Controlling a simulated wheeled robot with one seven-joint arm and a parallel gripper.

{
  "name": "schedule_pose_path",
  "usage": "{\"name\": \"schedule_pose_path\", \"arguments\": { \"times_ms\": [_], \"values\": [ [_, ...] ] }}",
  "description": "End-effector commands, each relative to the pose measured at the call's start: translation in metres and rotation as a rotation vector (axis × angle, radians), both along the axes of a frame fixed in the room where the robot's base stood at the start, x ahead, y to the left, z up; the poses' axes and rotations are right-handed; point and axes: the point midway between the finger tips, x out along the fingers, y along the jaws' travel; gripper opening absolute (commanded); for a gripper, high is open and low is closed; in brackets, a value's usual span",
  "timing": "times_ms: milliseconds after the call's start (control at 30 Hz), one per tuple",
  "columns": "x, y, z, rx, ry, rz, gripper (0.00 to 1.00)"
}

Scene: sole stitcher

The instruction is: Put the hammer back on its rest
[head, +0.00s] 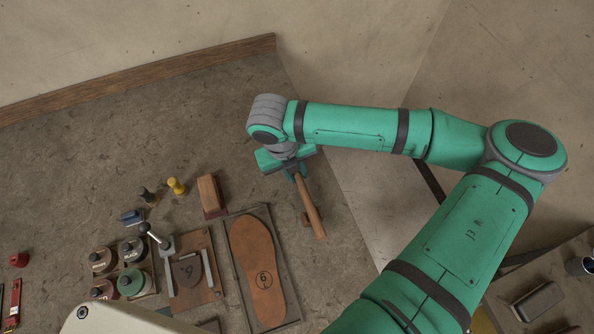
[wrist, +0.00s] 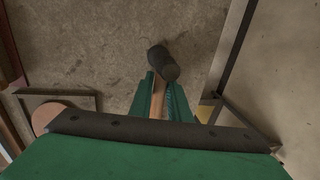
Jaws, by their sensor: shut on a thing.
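My gripper (head: 297,172) is shut on the hammer's wooden handle (head: 309,205), above the right part of the bench. In the head view the handle slants down and right from the jaws, and the hammer's head is hidden by my gripper and arm. In the wrist view the dark hammer head (wrist: 163,63) shows just beyond the fingers (wrist: 160,98), with a short stretch of handle between them.
A framed tray (head: 236,268) with a brown sole (head: 257,272) lies left of the handle. A wooden block (head: 211,196), a yellow stamp (head: 177,187) and several round jars (head: 131,250) stand further left. The bench's right edge is close to the hammer. The upper bench is clear.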

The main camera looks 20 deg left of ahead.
Motion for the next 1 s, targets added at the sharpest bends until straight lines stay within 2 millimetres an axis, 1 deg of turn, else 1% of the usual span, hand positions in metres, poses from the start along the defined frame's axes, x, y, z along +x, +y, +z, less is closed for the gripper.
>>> {"name": "schedule_pose_path", "arguments": {
  "times_ms": [167,200,233,267,533,667,767,1000],
  "values": [
    [0.0,0.0,-0.003,0.0,0.0,0.0,0.0],
    [0.0,0.0,-0.002,0.0,0.0,0.0,0.26],
    [0.0,0.0,-0.002,0.0,0.0,0.0,0.33],
    [0.0,0.0,-0.002,0.0,0.0,0.0,0.35],
    [0.0,0.0,-0.002,0.0,0.0,-0.001,0.35],
    [0.0,0.001,0.005,0.001,-0.001,-0.001,0.35],
    [-0.001,0.003,0.018,0.001,-0.002,-0.001,0.35],
    [-0.007,0.011,0.065,0.001,-0.003,0.001,0.35]
  ]
}}
